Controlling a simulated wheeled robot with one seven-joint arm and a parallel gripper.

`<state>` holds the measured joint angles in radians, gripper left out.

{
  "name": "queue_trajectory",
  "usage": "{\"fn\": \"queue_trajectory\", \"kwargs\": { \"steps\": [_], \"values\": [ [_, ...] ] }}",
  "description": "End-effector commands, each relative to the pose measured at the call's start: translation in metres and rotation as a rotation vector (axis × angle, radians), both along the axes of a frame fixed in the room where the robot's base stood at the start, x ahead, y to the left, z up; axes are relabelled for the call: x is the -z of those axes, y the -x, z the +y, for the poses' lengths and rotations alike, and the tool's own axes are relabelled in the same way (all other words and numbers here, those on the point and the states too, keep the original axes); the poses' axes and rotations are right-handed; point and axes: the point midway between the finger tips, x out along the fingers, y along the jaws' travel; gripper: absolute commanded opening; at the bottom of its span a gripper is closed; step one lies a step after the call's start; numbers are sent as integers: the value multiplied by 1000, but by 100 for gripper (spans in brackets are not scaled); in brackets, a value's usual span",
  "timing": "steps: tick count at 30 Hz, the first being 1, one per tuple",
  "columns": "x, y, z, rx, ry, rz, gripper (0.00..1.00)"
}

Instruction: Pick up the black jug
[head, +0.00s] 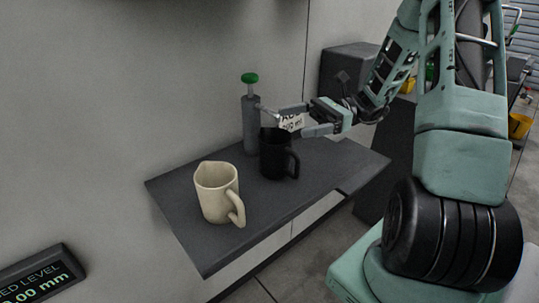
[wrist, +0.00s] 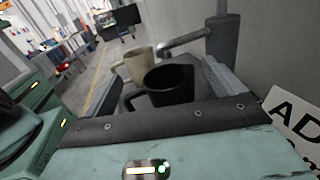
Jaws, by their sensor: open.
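The black jug (head: 275,158) stands upright on a dark grey shelf (head: 215,250), with its handle to the right in the head view. In the wrist view the black jug (wrist: 168,84) appears between the fingers, with its handle to the left. My gripper (head: 293,118) is open and empty at the jug's upper right side. Its fingers point left, around rim height. I cannot tell whether a finger touches the jug.
A cream jug (head: 212,192) stands on the shelf, left of and nearer than the black one. A grey tap (head: 250,122) with a green knob stands close behind the black jug, its spout near my fingers. A wall runs behind. The shelf's front corner is bare.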

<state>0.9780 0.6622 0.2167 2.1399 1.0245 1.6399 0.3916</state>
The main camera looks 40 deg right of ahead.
Motion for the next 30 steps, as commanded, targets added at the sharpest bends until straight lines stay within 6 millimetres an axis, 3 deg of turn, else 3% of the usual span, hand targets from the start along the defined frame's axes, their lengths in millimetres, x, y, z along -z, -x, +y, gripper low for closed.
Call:
{"fn": "queue_trajectory", "kwargs": {
  "steps": [5, 14, 25, 30],
  "values": [
    [21, 0, 0, 1, -3, 3, 94],
    [82, 0, 0, 0, -2, 5, 94],
    [80, -9, 33, -2, -1, 1, 94],
    [80, -15, 57, -4, -1, -1, 94]
  ]
}}
